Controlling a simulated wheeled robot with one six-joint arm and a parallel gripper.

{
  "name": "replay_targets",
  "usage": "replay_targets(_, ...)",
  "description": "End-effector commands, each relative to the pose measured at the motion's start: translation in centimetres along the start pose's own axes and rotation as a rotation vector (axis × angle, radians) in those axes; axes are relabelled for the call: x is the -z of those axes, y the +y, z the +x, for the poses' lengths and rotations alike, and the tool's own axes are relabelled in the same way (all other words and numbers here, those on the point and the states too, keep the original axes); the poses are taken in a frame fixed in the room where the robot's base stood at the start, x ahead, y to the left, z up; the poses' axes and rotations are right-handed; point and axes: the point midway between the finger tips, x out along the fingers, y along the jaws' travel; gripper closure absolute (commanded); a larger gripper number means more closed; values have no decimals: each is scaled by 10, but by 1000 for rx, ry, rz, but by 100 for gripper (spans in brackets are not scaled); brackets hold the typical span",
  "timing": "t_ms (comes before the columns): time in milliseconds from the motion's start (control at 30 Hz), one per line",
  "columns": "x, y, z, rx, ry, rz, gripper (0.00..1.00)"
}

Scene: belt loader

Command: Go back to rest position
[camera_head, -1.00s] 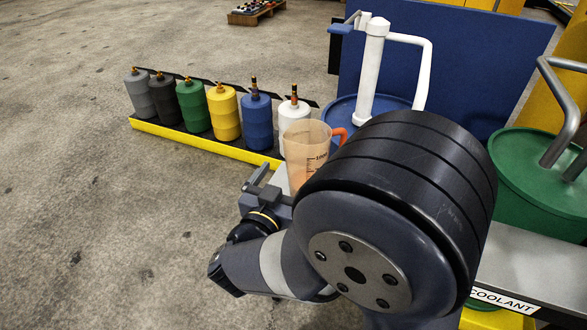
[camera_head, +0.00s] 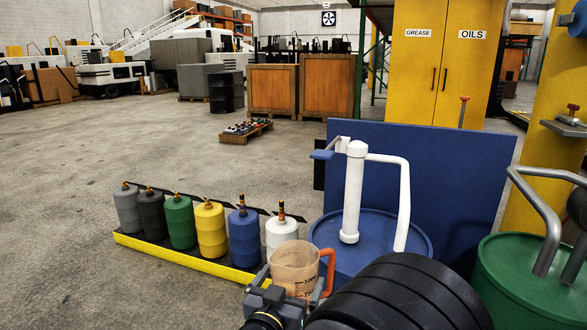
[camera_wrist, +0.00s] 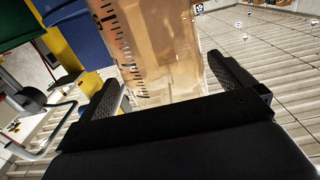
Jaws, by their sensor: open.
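A clear measuring jug (camera_head: 297,262) with dark scale marks and an orange handle stands upright just in front of the white canister. In the wrist view the jug (camera_wrist: 160,45) is between the two fingers of my gripper (camera_wrist: 166,85). The fingers are open, one on each side. Clear space shows between the jug and the right finger; whether the left finger touches it I cannot tell. The jug's base is hidden.
A yellow-edged rack (camera_head: 185,257) holds several coloured canisters left of the jug. A blue drum (camera_head: 335,235) with a white pump stands behind it, before a blue panel (camera_head: 440,170). A green drum (camera_head: 520,275) is at right. Open floor (camera_head: 60,230) lies left.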

Motion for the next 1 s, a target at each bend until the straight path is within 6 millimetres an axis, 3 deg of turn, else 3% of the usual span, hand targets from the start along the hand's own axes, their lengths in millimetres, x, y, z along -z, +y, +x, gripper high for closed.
replay_targets(200,-1,1,33,-4,1,0,0)
replay_targets(367,-2,1,45,-2,0,-1,0)
replay_targets(833,0,0,44,1,0,-1,0)
replay_targets(1000,2,-1,29,4,0,-1,0)
